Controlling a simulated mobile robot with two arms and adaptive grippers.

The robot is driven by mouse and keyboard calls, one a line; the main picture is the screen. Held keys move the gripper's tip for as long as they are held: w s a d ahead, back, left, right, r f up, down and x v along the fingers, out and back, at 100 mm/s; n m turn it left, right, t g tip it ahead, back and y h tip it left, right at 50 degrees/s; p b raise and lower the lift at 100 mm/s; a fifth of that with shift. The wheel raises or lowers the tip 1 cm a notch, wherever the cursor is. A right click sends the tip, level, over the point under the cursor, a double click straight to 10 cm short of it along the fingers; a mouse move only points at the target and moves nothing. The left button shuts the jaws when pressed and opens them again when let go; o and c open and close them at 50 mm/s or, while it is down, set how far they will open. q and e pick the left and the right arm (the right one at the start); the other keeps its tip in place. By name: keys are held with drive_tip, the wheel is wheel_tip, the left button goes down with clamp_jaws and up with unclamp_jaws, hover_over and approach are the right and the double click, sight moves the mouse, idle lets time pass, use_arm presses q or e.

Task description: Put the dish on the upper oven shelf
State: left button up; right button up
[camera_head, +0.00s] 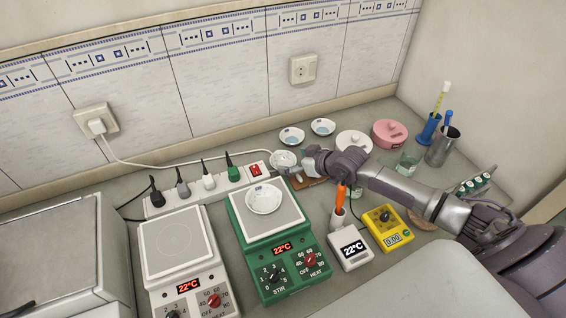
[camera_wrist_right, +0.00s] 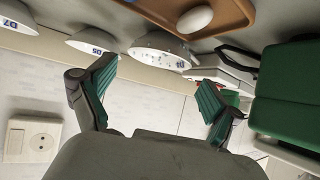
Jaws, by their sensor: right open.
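Several shallow white dishes show in the head view; I cannot tell which one the task means. One dish (camera_head: 283,158) is beside my right gripper (camera_head: 298,164). Another dish (camera_head: 263,199) sits on the green hotplate, and two more (camera_head: 291,135) (camera_head: 322,126) stand at the back by the wall. In the right wrist view, my right gripper (camera_wrist_right: 155,75) is open and empty, with a blue-specked dish (camera_wrist_right: 155,50) ahead between its fingers; contact is unclear. A grey box (camera_head: 50,245) at the left edge may be the oven; no shelf shows. My left gripper is out of view.
A power strip (camera_head: 205,190) with plugs lies behind the white hotplate (camera_head: 172,245) and green hotplate (camera_head: 290,215). A brown tray (camera_wrist_right: 228,28) shows in the wrist view. A pink container (camera_head: 390,133), beaker (camera_head: 409,160) and metal cup (camera_head: 442,146) stand at the right.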

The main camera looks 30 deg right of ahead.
sight(277, 160)
drive_tip(key=shift+p+x, duration=0.4)
drive_tip(key=shift+x, duration=2.55)
drive_tip(key=shift+s+d+f, duration=0.1)
drive_tip(key=shift+c, duration=0.2)
drive_tip(key=c, duration=0.9)
